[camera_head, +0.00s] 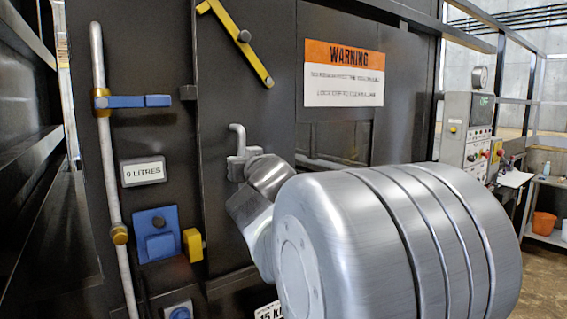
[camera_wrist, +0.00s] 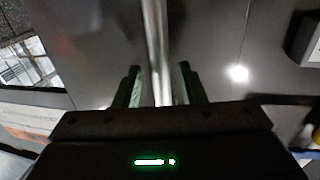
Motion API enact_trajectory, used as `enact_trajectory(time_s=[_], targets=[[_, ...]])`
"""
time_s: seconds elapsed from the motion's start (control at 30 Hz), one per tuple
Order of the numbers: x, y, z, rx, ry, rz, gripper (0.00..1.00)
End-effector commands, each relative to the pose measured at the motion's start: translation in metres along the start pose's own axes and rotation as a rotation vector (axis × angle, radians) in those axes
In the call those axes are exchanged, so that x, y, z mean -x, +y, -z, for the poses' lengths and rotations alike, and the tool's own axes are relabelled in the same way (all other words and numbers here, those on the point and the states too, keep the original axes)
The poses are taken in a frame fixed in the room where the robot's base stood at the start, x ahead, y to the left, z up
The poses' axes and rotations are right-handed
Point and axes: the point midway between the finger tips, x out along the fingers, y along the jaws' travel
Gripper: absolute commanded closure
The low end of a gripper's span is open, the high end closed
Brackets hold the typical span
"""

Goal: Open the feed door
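The dark feed door (camera_head: 265,120) appears shut in the head view and bears an orange and white warning sign (camera_head: 344,73). A bent grey handle (camera_head: 238,138) sticks out near its left edge, its lower part hidden by my arm. A yellow latch bar (camera_head: 238,40) lies slantwise at the door's upper left. In the wrist view, my gripper (camera_wrist: 161,82) is open, with dark, green-edged fingers on either side of a shiny metal bar (camera_wrist: 155,40), probably the handle. Gaps show between the bar and both fingers. My gripper is hidden behind my arm in the head view.
Left of the door are a grey pipe (camera_head: 107,180) with a blue lever (camera_head: 135,101), a "0 LITRES" label (camera_head: 143,171), a blue box (camera_head: 157,233) and a yellow block (camera_head: 193,245). A control panel (camera_head: 468,135) stands at the right.

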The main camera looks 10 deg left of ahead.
Motion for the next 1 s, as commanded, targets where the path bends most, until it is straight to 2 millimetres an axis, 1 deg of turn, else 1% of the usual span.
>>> enact_trajectory(time_s=[0.03,0.2,0.5,0.57,0.6,0.7,1.0], targets=[[-0.006,0.000,-0.001,0.000,-0.001,0.000,0.63],[-0.015,0.000,0.000,0.000,-0.001,0.000,0.63],[-0.017,0.000,0.000,0.000,0.000,0.000,0.63],[-0.017,0.000,0.000,0.000,0.000,0.000,0.75],[-0.017,0.000,0.000,0.000,0.000,0.000,0.83],[-0.017,0.000,0.000,0.000,-0.001,0.000,1.00],[-0.018,-0.002,-0.002,0.000,0.000,-0.001,1.00]])
